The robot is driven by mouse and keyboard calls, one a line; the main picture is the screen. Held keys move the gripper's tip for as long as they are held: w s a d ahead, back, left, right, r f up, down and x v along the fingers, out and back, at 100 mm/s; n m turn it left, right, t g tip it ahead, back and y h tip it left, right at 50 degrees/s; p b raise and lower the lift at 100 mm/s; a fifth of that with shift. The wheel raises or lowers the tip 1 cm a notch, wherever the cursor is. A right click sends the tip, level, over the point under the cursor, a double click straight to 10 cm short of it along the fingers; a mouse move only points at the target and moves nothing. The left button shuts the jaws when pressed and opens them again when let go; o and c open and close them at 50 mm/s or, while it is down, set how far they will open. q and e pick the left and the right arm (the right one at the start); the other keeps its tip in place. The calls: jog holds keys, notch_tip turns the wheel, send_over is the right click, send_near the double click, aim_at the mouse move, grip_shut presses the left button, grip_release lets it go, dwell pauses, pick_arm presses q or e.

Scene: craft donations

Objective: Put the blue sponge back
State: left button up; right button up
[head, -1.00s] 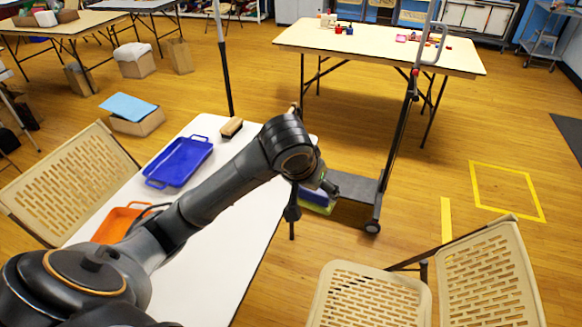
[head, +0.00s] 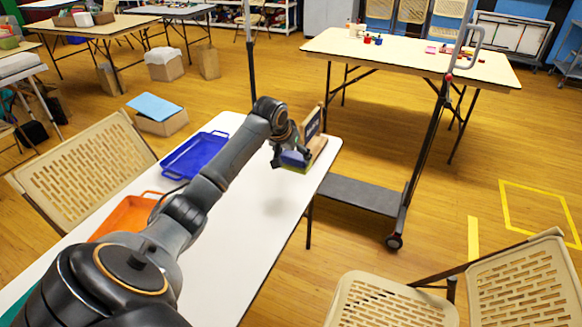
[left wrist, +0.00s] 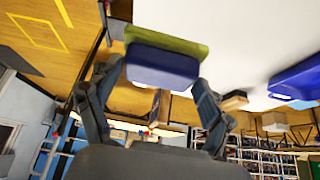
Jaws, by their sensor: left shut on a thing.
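My left gripper (head: 291,152) is shut on the blue sponge (head: 294,159) above the far right corner of the white table (head: 225,240). The sponge is blue with a yellow-green layer. In the left wrist view the sponge (left wrist: 160,66) sits between the two fingers of my left gripper (left wrist: 157,78). A small wooden stand with a dark blue panel (head: 315,132) is at the table's far right end, just behind the sponge. I cannot tell whether the sponge touches the stand. My right gripper is not in view.
A blue tray (head: 188,164) and an orange tray (head: 124,214) lie along the table's left side. A wooden brush (left wrist: 235,101) shows in the left wrist view. A grey cart (head: 362,194) stands right of the table, a beige chair (head: 395,302) in front. The table's middle is clear.

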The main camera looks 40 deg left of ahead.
pick_arm(q)
jog(key=w+a+f, duration=0.1)
jog(key=f, duration=0.1)
jog(key=w+a+f, duration=0.3)
jog(key=f, duration=0.1)
jog(key=shift+w+a+f+b, duration=0.2)
jog(key=shift+a+b, duration=0.1)
jog(key=shift+b, duration=0.1)
notch_tip(320, 180, down, 3)
jog(key=shift+f, duration=0.15)
jog(key=o, duration=1.3)
jog(key=shift+f, duration=0.1)
jog(key=shift+c, duration=0.2)
